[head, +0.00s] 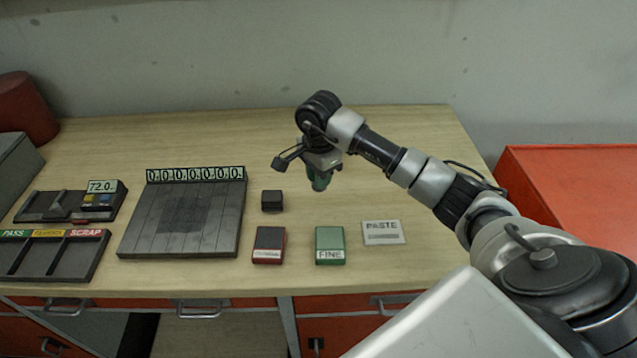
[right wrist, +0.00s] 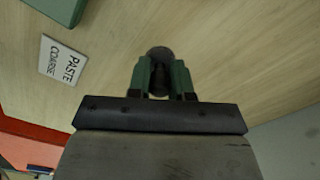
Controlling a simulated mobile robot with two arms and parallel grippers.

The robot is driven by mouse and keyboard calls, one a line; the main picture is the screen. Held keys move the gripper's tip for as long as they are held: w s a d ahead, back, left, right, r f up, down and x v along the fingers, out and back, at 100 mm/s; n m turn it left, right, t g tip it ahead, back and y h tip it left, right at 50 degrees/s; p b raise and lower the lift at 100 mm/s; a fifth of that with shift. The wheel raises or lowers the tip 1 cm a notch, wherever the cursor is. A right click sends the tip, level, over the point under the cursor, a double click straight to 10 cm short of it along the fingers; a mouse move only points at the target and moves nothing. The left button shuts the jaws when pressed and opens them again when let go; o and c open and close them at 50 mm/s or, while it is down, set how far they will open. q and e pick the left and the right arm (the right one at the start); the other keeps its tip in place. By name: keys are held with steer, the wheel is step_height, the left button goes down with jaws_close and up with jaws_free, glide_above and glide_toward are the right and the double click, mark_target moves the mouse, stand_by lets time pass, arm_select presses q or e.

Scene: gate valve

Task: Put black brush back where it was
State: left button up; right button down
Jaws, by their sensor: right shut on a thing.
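My right gripper (head: 319,180) hangs over the back middle of the wooden table, pointing down. Its green fingers also show in the right wrist view (right wrist: 160,78), shut on a dark, round-topped thing that looks like the black brush (right wrist: 159,54). The fingers hide most of it, and in the head view it cannot be made out. I cannot tell whether it touches the table. My left gripper is not in view.
A black block (head: 272,201), a red box (head: 269,245), a green box (head: 330,245) and a paste card (head: 384,232) lie in front. A dark plate with number displays (head: 182,220) and a sorting tray (head: 50,257) are left. The table's right rear is clear.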

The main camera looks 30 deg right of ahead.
step_height(320, 180, down, 3)
steer(key=shift+a+f+p, duration=0.1)
steer(key=shift+p, duration=0.7)
steer(key=shift+f, duration=0.45)
steer(key=shift+f, duration=0.1)
steer(key=c, duration=1)
jaws_free()
